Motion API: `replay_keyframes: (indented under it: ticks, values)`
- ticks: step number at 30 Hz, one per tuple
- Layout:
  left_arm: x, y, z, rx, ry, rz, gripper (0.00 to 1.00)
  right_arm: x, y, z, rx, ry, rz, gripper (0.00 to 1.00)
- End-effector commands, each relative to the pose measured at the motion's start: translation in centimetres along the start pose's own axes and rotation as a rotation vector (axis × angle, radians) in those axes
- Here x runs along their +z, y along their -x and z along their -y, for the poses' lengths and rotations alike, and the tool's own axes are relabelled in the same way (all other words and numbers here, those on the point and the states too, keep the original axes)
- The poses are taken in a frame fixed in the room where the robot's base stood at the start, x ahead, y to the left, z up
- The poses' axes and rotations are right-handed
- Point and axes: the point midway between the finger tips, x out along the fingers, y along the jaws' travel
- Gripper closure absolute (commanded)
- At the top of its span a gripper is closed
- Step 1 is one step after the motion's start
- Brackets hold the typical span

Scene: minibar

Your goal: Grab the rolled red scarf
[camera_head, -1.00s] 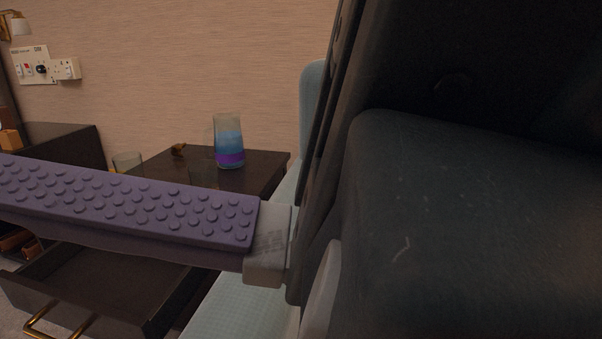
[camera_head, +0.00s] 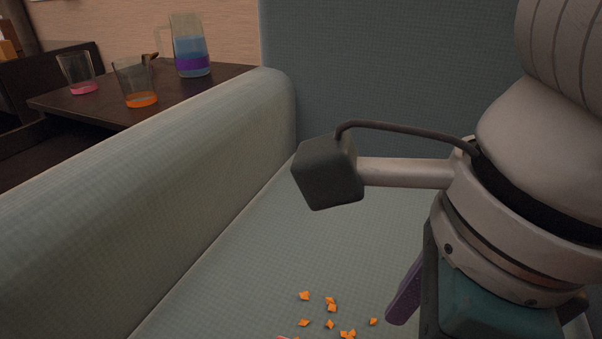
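My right gripper (camera_head: 405,296) points down over the sofa seat in the right half of the view. One purple finger shows; the other is hidden by the wrist, so its opening cannot be judged. A thin red sliver (camera_head: 283,337) shows at the bottom edge, beside orange bits; it is too small to identify as the rolled red scarf. No rolled scarf is plainly visible. My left gripper is not in view.
Several orange bits (camera_head: 331,307) lie on the pale sofa seat (camera_head: 250,270). The sofa armrest (camera_head: 150,170) stands at left. Behind it, a dark table (camera_head: 100,103) holds a layered pitcher (camera_head: 191,52), an orange-bottomed glass (camera_head: 136,84) and a pink-bottomed glass (camera_head: 79,76).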

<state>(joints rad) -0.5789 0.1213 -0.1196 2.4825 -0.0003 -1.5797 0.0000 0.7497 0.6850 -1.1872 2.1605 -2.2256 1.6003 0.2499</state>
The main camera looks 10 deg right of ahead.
Motion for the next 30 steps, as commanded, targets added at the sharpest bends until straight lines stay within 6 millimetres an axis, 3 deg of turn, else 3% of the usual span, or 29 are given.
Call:
replay_keyframes:
  ticks: [1, 8, 15, 23, 30]
  values:
    - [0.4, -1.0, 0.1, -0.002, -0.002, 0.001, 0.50, -0.1, -1.4, -0.1, 0.002, 0.000, 0.000, 0.17]
    - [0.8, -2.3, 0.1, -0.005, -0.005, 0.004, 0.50, 0.2, -3.6, -0.1, 0.003, 0.000, 0.002, 0.17]
    - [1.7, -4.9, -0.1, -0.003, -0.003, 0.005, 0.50, 0.7, -7.3, -0.2, 0.004, -0.001, 0.002, 0.17]
    - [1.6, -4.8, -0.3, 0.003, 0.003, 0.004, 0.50, 0.8, -7.4, -0.2, 0.003, 0.000, 0.003, 0.17]
    - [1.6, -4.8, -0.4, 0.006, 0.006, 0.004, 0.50, 0.8, -7.4, -0.2, 0.004, 0.000, 0.003, 0.42]
